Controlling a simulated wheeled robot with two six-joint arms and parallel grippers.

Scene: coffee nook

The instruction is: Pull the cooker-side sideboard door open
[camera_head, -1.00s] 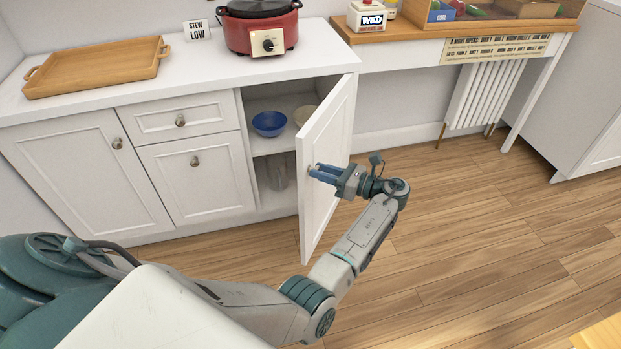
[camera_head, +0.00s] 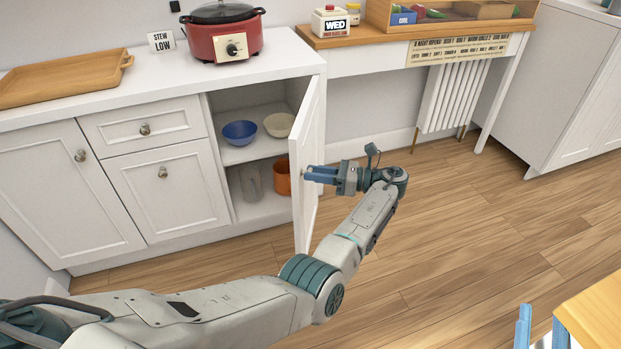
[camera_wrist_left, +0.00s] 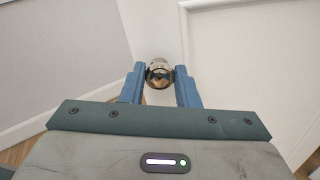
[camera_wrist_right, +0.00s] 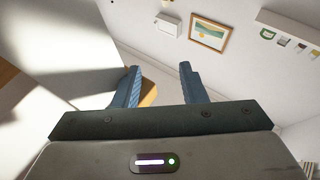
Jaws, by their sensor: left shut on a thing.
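The cooker-side sideboard door (camera_head: 309,150) stands swung out from the white sideboard (camera_head: 165,104), under the red cooker (camera_head: 224,38). In the head view I see it nearly edge-on. My left gripper (camera_head: 309,174) is at the door's outer face, shut on its round metal knob (camera_wrist_left: 159,73), which sits between the blue fingers in the left wrist view. Inside the cupboard are a blue bowl (camera_head: 240,133), a cream bowl (camera_head: 279,125), a clear glass container (camera_head: 250,182) and an orange pot (camera_head: 283,177). My right gripper (camera_wrist_right: 160,86) has its fingers apart with nothing between them.
A wooden tray (camera_head: 66,79) and a "STEW LOW" sign (camera_head: 161,41) are on the sideboard top. A radiator (camera_head: 453,97) is under the wooden-topped table to the right. A wooden surface (camera_head: 597,312) is at the lower right. The floor right of the door is clear.

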